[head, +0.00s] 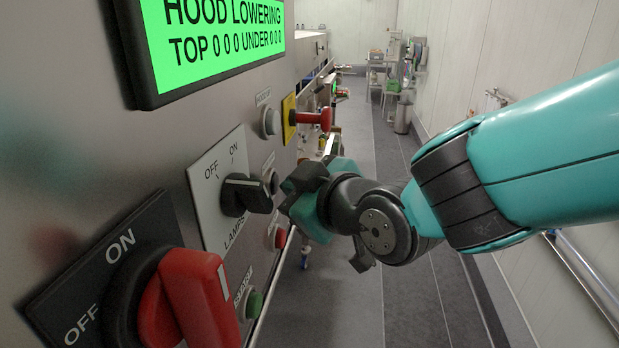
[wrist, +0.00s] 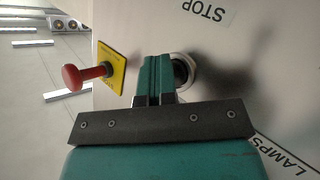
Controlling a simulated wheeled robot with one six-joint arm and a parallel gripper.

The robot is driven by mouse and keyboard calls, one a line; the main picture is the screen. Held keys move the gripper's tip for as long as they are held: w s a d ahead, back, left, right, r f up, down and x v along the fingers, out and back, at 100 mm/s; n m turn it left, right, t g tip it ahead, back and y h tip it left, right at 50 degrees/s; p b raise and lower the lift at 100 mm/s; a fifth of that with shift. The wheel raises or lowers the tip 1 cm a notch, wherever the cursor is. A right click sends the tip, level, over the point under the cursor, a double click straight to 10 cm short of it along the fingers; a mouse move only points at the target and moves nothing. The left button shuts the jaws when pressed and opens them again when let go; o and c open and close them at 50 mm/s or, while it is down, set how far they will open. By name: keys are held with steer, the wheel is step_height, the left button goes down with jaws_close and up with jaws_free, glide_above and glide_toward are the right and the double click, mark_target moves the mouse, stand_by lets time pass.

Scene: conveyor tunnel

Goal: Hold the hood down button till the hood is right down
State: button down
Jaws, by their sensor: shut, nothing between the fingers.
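The green display (head: 212,35) on the control panel reads "HOOD LOWERING" with "TOP 0 0 0 UNDER 0 0 0". My gripper (head: 290,187) is shut and empty, its tips against or very close to a round button (head: 272,181) on the panel. In the wrist view, the shut fingers (wrist: 155,72) cover part of this button (wrist: 184,70), whose metal ring and dark centre show at their right. The fingers hide how far it is pressed. The hood itself cannot be made out.
Just above sit another pale button (head: 270,122) and a red mushroom knob (head: 314,119) on a yellow plate (wrist: 113,67). A lamps switch (head: 243,193), a red button (head: 279,237), a green button (head: 254,304) and a big red rotary switch (head: 190,300) are nearby.

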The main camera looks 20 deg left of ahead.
steer(key=shift+d, duration=0.1)
stand_by(0.7)
steer(key=shift+w+d+b, duration=0.2)
steer(key=shift+d+b, duration=0.3)
steer(key=shift+d, duration=0.3)
steer(key=shift+d, duration=0.1)
steer(key=d+b, duration=0.1)
steer(key=d, duration=0.1)
steer(key=w+d+b, duration=0.1)
steer(key=d, duration=0.1)
steer(key=shift+w+d, duration=0.1)
steer(key=shift+d, duration=0.25)
stand_by(0.6)
